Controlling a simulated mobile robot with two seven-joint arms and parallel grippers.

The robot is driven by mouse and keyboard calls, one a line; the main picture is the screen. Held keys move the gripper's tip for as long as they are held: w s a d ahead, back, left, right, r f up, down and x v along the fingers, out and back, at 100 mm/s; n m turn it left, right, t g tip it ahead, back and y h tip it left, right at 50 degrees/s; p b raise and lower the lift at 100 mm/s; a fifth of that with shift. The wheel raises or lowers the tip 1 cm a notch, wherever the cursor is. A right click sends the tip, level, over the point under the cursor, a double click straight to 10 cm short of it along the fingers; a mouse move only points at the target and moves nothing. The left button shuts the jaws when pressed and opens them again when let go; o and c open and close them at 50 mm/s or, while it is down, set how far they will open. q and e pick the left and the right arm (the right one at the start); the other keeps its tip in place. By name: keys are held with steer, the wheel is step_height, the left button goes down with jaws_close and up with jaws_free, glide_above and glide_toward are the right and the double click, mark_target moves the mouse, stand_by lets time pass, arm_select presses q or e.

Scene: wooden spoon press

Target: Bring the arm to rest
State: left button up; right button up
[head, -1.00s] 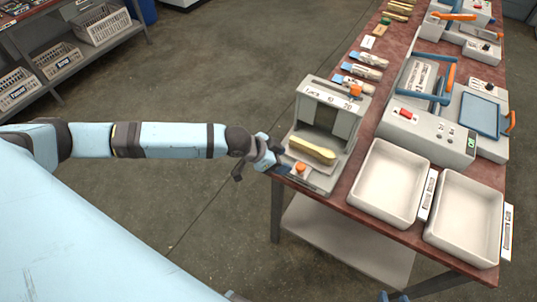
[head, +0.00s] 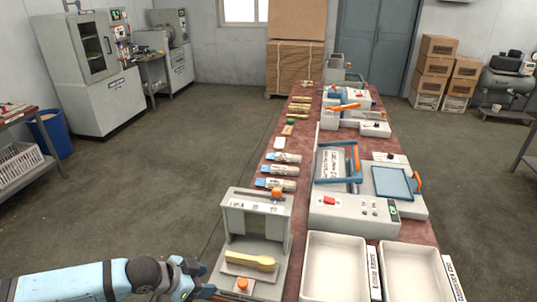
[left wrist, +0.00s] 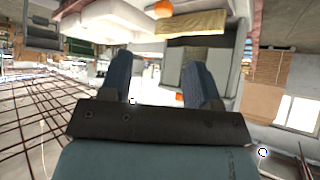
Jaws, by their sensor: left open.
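My left gripper (head: 206,290) is low in the head view, at the front left corner of the grey press (head: 282,225). Its two fingers stand apart with nothing between them in the left wrist view (left wrist: 164,78). An orange knob (head: 243,284) is at the front of the press base, just right of the gripper. The fingertips look close to the base; I cannot tell whether they touch it. My right gripper is out of view.
The floor (head: 190,150) left of the table is clear.

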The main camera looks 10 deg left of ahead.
arm_select(q)
steer(key=s+d+f+n+t+h+p, duration=0.1)
steer(key=s+d+f+t, duration=0.15)
steer(key=d, duration=0.25)
steer(key=s+d+f+n+t+h, duration=0.1)
steer(key=s+d, duration=0.2)
steer(key=d, duration=0.3)
steer(key=s+a+f+n+t+y, duration=0.1)
steer(key=s+a+f+n+y, duration=0.3)
steer(key=s, duration=0.6)
step_height(320, 180, down, 3)
steer(key=a+y, duration=0.1)
steer(key=a, duration=0.1)
steer(key=shift+s+a+p, duration=0.3)
steer(key=shift+a+p, duration=0.05)
